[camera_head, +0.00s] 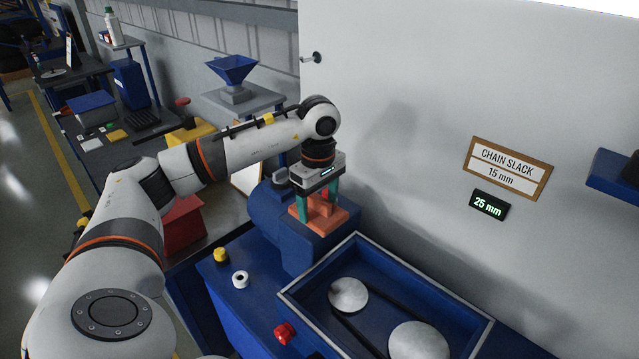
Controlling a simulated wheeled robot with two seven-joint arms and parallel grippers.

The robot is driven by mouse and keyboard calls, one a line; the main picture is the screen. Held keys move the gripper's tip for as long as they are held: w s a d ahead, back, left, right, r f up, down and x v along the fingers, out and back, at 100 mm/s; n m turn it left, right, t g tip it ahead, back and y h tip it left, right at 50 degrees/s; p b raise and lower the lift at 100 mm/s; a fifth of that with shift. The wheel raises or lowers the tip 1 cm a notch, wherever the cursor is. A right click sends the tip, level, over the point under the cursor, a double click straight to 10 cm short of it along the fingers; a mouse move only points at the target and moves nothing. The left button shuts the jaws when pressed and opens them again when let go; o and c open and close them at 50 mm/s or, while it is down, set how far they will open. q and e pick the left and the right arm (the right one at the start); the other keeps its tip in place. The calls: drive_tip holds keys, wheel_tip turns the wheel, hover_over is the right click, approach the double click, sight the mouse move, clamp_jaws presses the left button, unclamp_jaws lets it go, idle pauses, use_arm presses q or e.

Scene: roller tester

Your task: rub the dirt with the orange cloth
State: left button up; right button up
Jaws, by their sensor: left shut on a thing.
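My left gripper (319,203) points down with its two teal fingers shut on the raised middle of the orange cloth (334,221). The cloth's flat part spreads below the fingers, at the top of a blue housing (292,236) beside the white wall. I cannot tell whether the cloth touches the housing or is just above it. I cannot make out any dirt for certain; the area under the cloth is hidden. My right gripper is not in view.
An open blue tray (466,335) with two pale discs and a dark belt lies in front. A yellow button (221,255), a white ring (240,279) and a red knob (285,334) sit left of it. A sign (508,168) and a display (489,205) are on the wall.

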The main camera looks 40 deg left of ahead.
use_arm(q)
wheel_tip(320, 180, up, 2)
drive_tip(key=shift+d+r+p, duration=0.1)
drive_tip(key=shift+d+p, duration=0.05)
drive_tip(key=shift+p, duration=0.3)
drive_tip(key=shift+r, duration=0.3)
